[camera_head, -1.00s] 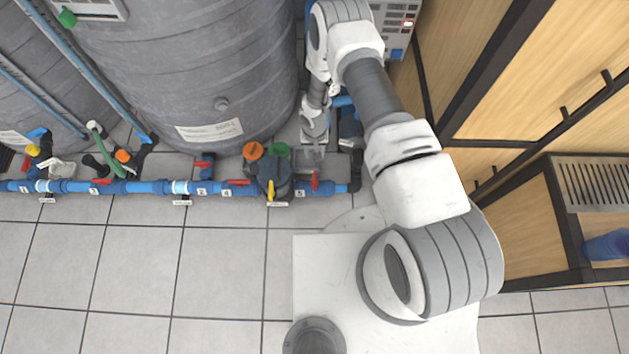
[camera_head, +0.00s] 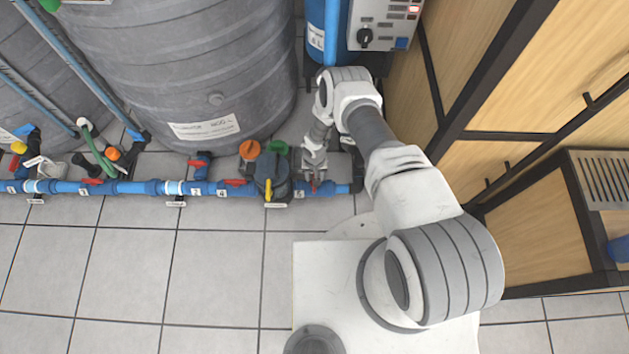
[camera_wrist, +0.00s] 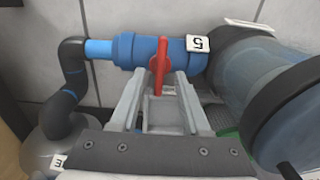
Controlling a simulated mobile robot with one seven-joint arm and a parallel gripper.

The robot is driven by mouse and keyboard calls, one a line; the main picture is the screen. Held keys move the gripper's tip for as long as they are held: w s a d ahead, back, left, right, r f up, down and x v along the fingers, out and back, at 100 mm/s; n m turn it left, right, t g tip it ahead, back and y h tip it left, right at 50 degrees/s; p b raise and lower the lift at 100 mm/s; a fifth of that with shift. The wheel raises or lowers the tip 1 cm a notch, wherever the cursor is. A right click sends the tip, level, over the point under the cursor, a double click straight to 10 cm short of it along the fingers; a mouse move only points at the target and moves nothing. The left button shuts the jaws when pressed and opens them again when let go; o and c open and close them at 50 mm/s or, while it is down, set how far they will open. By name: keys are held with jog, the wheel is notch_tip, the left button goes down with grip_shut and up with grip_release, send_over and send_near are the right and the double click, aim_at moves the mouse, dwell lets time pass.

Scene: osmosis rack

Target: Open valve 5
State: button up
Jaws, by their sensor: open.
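Valve 5 is a blue fitting (camera_wrist: 183,52) on the pipe, with a white "5" label (camera_wrist: 198,43) beside it. Its red lever (camera_wrist: 160,64) points across the pipe. In the head view the label (camera_head: 299,195) shows near the pipe's right end, and the lever is mostly hidden by my gripper (camera_head: 314,174). In the wrist view my gripper (camera_wrist: 159,88) is open, with one finger on each side of the lever's lower part. I cannot tell whether either finger touches it.
A filter-like grey body (camera_head: 272,175) with orange and green knobs stands close left of valve 5. A black elbow pipe (camera_wrist: 72,75) is at the other side. A large grey tank (camera_head: 190,80) stands behind the pipe, and wooden cabinets (camera_head: 520,60) stand right. Tiled floor (camera_head: 130,270) is clear in front.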

jog(key=shift+f, duration=1)
grip_shut()
